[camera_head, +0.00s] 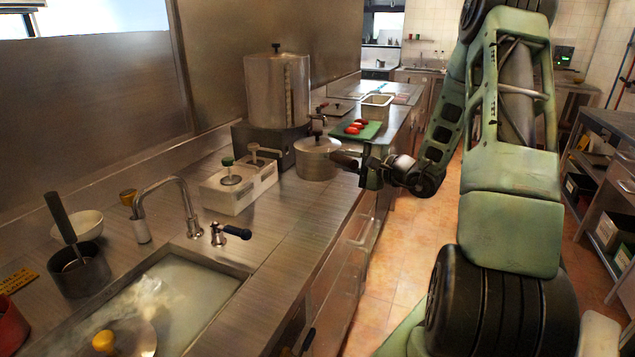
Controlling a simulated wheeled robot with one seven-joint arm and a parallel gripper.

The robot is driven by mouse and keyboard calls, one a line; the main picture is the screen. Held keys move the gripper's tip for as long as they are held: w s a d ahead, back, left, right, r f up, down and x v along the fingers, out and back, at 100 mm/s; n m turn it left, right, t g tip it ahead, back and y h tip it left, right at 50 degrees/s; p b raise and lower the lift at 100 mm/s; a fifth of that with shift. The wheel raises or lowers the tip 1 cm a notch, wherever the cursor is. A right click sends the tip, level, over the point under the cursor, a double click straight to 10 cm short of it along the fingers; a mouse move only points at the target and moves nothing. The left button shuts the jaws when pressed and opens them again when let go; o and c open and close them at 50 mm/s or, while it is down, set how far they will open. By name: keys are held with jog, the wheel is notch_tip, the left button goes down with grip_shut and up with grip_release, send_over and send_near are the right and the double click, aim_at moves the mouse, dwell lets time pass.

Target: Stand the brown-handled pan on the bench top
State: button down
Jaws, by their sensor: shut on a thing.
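The brown-handled pan (316,160) is a small grey metal pot with a lid and a dark knob. It is upright at the front edge of the steel bench top (283,221), beside the white dispenser box. Its brown handle (345,160) points right toward my gripper (361,167). My gripper is shut on the handle; the fingertips are small and partly hidden in this view. I cannot tell whether the pan's base touches the bench or is slightly above it.
A white pump box (237,190) stands left of the pan, with a large steel urn (277,88) behind. A green board (357,130) with red food lies beyond. A sink (190,290) with a tap (165,190) is nearer. Bare bench lies between sink and pan.

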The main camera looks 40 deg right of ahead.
notch_tip(320, 180, down, 8)
jog(key=p, duration=0.1)
jog(key=shift+f+p, duration=0.15)
jog(key=shift+p, duration=0.15)
dwell(0.3)
jog(key=c, duration=1.2)
grip_release()
jog(key=shift+s+f, duration=0.1)
jog(key=shift+f, duration=0.1)
jog(key=shift+c, duration=0.2)
jog(key=shift+r, duration=0.1)
